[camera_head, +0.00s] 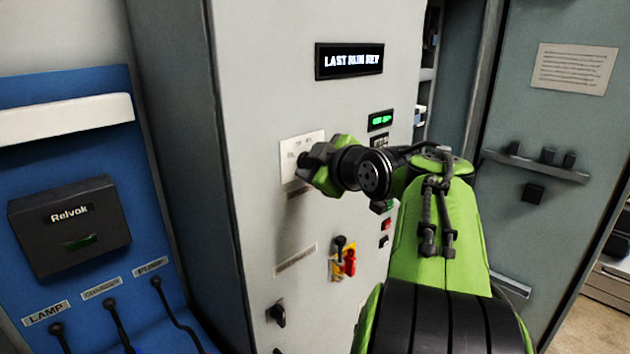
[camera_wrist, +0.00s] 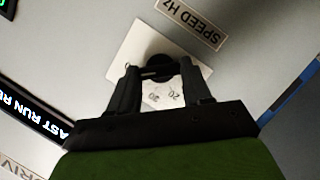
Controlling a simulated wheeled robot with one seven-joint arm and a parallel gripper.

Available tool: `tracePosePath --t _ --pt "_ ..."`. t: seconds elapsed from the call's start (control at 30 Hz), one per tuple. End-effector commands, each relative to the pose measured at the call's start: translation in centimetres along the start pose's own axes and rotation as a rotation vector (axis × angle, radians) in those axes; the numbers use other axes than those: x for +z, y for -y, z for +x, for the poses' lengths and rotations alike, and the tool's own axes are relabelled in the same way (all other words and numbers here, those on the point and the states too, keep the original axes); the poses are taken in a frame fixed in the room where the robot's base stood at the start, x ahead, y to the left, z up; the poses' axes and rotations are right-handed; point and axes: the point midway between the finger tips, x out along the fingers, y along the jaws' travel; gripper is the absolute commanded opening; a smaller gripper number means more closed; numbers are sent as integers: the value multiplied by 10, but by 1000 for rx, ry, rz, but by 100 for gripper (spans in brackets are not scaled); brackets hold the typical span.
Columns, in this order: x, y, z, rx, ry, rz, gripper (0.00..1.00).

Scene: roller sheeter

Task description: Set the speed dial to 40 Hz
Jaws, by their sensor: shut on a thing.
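The speed dial is a black knob (camera_wrist: 160,66) on a pale square scale plate (camera_wrist: 128,48), seen in the wrist view. A label reading "SPEED HZ" (camera_wrist: 190,22) is beside the plate. The numbers "20" and another, perhaps "30", show between my fingers; the knob's pointer cannot be made out. My gripper (camera_wrist: 156,72) is shut on the knob, one finger on each side. In the head view the plate (camera_head: 290,158) is on the grey cabinet front, and my gripper (camera_head: 312,163) covers the knob.
A display reading "LAST RUN REV" (camera_head: 349,61) and a small green readout (camera_head: 381,120) are above and right. A red and yellow switch (camera_head: 345,261) and a black knob (camera_head: 277,313) are lower on the cabinet. A blue panel (camera_head: 60,85) with a "Relvok" box (camera_head: 70,225) stands left.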

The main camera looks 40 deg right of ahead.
Motion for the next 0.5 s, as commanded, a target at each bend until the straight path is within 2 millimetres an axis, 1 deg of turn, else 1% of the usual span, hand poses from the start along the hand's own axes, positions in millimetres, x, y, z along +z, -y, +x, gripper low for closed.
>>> tracePosePath --t 0.03,0.3,0.5 --pt "4 7 3 20 -10 -43 18" --pt "3 9 2 100 -8 -235 18" --pt "3 8 2 145 -7 -344 18"
